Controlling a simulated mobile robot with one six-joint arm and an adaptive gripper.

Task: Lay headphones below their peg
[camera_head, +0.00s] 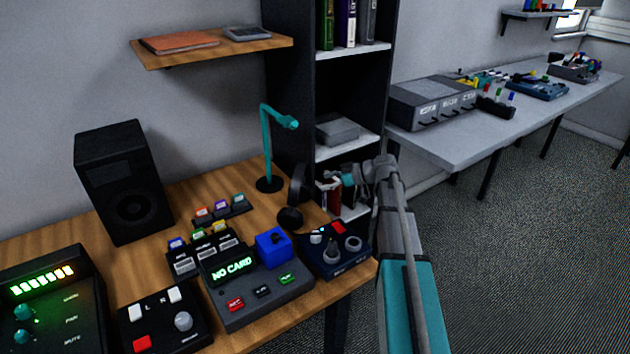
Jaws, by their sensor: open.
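Dark headphones (291,216) appear at the back right of the wooden desk; one round cup rests low, and another dark rounded part stands above it. A teal stand (267,150) with a bent top arm rises just left of them; I cannot tell whether this arm is their peg. My gripper (332,184) is open, to the right of the headphones and apart from them in the picture, in front of the dark shelf unit. Its fingers are small and partly lost against the shelf contents.
The wooden desk (190,205) holds a black speaker (125,180), a NO CARD console (262,290) with a blue cube (273,246), a knob box (335,250) and several small coloured cards. The shelf unit (350,105) stands behind my arm. A grey table (460,145) is at right.

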